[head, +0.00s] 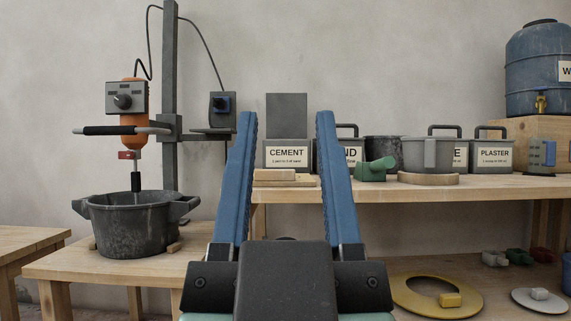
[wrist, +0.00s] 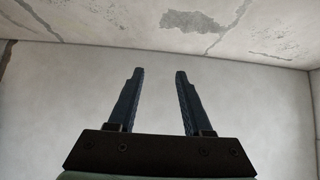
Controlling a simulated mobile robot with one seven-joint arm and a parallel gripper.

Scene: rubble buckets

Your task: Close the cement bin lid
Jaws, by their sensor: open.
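The cement bin (head: 286,156) stands on the wooden shelf table, behind the space between my fingers in the head view. It carries a white CEMENT label. Its grey lid (head: 287,115) stands upright above the bin's back, so the bin is open. My gripper (head: 285,118) has two long blue fingers, spread apart with nothing between them. It is nearer to the camera than the bin and does not appear to touch it. In the wrist view my gripper (wrist: 157,72) points at bare wall and ceiling, and no bin shows there.
Wooden blocks (head: 285,178) lie in front of the cement bin. To its right are a partly hidden sand bin (head: 352,154), a green scoop (head: 376,170), a grey pot (head: 428,154) and a plaster bin (head: 493,155). At left stand a mixer (head: 134,110) and a black bucket (head: 133,225).

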